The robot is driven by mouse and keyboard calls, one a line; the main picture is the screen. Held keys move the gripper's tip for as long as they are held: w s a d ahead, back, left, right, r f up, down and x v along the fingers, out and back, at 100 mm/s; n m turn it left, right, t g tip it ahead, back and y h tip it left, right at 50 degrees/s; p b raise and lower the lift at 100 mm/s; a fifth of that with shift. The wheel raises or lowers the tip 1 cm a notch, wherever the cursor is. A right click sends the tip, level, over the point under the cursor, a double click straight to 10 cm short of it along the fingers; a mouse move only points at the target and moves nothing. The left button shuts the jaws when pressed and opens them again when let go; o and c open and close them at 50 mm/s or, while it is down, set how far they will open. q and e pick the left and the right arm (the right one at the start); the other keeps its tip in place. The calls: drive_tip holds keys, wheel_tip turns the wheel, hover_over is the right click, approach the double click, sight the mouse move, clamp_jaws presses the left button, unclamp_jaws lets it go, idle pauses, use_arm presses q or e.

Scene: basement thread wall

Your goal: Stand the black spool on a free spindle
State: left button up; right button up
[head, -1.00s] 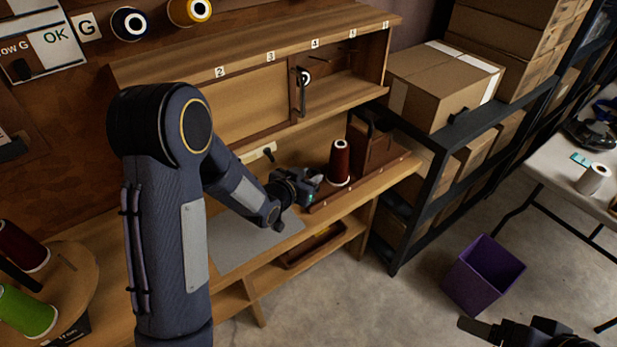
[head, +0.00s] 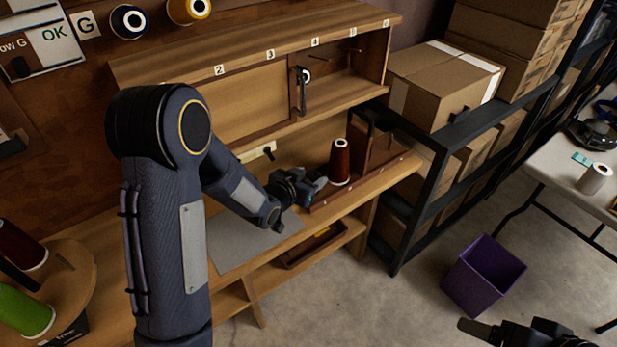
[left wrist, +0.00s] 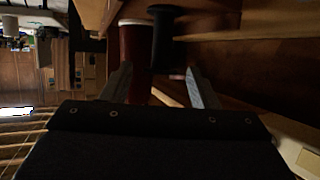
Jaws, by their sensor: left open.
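In the left wrist view a dark cylinder with a wider end, seemingly the black spool (left wrist: 164,38), is beside a dark red spool (left wrist: 133,48). I cannot make the black one out in the head view, where my left gripper may hide it. The dark red spool (head: 340,162) stands upright on the wooden bench. My left gripper (head: 319,183) is open just left of it; its fingers also show in the left wrist view (left wrist: 160,84), apart, with the spools beyond them. My right gripper (head: 472,327) is at the bottom right, its jaws unclear. Thin pegs (head: 350,50) show in the upper shelf.
A wooden box (head: 378,155) stands right of the red spool. A numbered shelf (head: 255,60) overhangs the bench. A round wooden stand (head: 80,265) at the left holds dark red and green (head: 24,310) spools. A purple bin (head: 483,275) stands on open floor.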

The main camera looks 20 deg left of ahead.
use_arm(q)
drive_tip(key=s+a+r+n+g+y+p, duration=0.1)
drive_tip(key=s+a+r+n+g, duration=0.15)
drive_tip(key=s+r, duration=0.45)
drive_tip(key=s+a+r+n+g, duration=0.1)
drive_tip(key=s+a+r, duration=0.25)
drive_tip(key=s, duration=0.75)
drive_tip(key=s+d+r+g, duration=0.1)
drive_tip(key=s+g, duration=0.1)
drive_tip(key=s, duration=0.5)
drive_tip(key=s+d+r+n+g+h, duration=0.1)
drive_tip(key=s+d+g, duration=0.1)
drive_tip(key=s, duration=0.6)
drive_tip(key=shift+s+p, duration=0.2)
drive_tip(key=shift+p, duration=0.25)
